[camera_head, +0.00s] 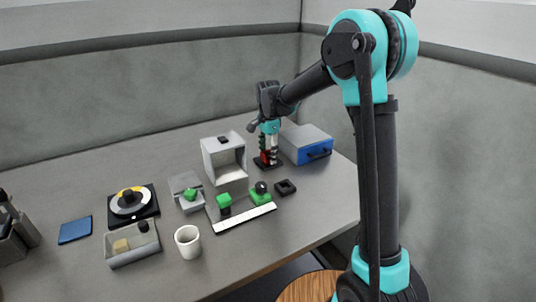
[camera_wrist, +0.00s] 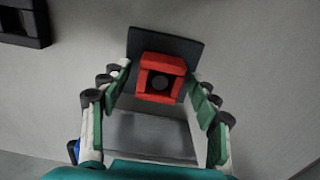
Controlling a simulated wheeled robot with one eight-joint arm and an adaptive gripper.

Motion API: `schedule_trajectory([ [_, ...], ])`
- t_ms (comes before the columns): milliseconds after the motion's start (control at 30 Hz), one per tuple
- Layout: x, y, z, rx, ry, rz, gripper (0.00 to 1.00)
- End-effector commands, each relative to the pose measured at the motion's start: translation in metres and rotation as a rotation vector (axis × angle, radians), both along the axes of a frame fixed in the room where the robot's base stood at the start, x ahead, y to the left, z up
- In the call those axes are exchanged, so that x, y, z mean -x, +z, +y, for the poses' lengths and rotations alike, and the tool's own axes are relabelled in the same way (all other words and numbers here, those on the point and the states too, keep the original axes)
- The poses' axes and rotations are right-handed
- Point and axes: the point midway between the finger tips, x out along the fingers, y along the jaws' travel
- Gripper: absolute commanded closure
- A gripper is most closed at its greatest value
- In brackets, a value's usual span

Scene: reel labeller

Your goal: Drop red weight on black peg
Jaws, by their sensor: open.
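The red weight (camera_wrist: 160,78) is a square ring. It is around the round black peg (camera_wrist: 160,82), whose top shows in the ring's opening in the wrist view. Under it is the black square base plate (camera_wrist: 178,45); it also shows in the head view (camera_head: 276,163). My gripper (camera_wrist: 158,75) is open above the base, with one finger on either side of the weight and gaps visible between. In the head view my gripper (camera_head: 268,145) points down and part of the red weight (camera_head: 265,157) shows low between its fingers. Whether the weight rests fully flat cannot be told.
A blue-fronted grey box (camera_head: 308,147) stands close to the right of the base. A white open-fronted box (camera_head: 224,158) stands to the left. A small black square holder (camera_head: 285,187) lies in front. A white cup (camera_head: 188,241) and grey tray (camera_head: 133,257) are farther left.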

Motion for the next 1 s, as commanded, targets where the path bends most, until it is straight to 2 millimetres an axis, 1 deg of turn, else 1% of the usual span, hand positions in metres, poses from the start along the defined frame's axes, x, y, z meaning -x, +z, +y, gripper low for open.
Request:
schedule_trajectory([
  [167,0.0,0.018,0.0,0.0,0.0,0.0,0.39],
  [400,0.0,0.067,0.0,0.0,0.0,0.0,0.39],
  [600,0.0,0.102,0.0,0.0,0.0,0.0,0.39],
  [700,0.0,0.113,0.0,0.0,0.0,0.0,0.39],
  [800,0.0,0.119,0.0,0.0,0.0,0.0,0.39],
  [1000,0.0,0.122,0.0,0.0,0.0,0.0,0.39],
])
